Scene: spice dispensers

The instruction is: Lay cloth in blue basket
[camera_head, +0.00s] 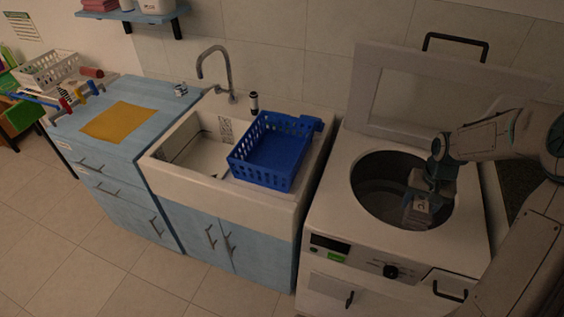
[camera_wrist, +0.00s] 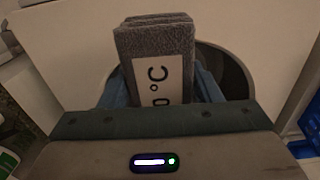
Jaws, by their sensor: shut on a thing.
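A folded grey cloth with a white printed label (camera_wrist: 158,50) is held upright between the fingers of my gripper (camera_wrist: 160,95) in the wrist view. In the head view my gripper (camera_head: 425,190) is at the round opening of the top-loading washer (camera_head: 330,215), with the cloth (camera_head: 417,211) under it, partly hidden by the gripper. The blue basket (camera_head: 270,152) sits on the sink to the left of the washer and looks empty. Its edge also shows at the right of the wrist view (camera_wrist: 306,140).
The washer's raised lid (camera_head: 400,95) stands behind the opening. A tap (camera_head: 218,72) rises behind the white sink (camera_head: 205,180). A yellow cloth (camera_head: 119,122) lies on the blue counter further left, near a white basket (camera_head: 48,70). A dark bottle (camera_head: 254,103) stands behind the blue basket.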

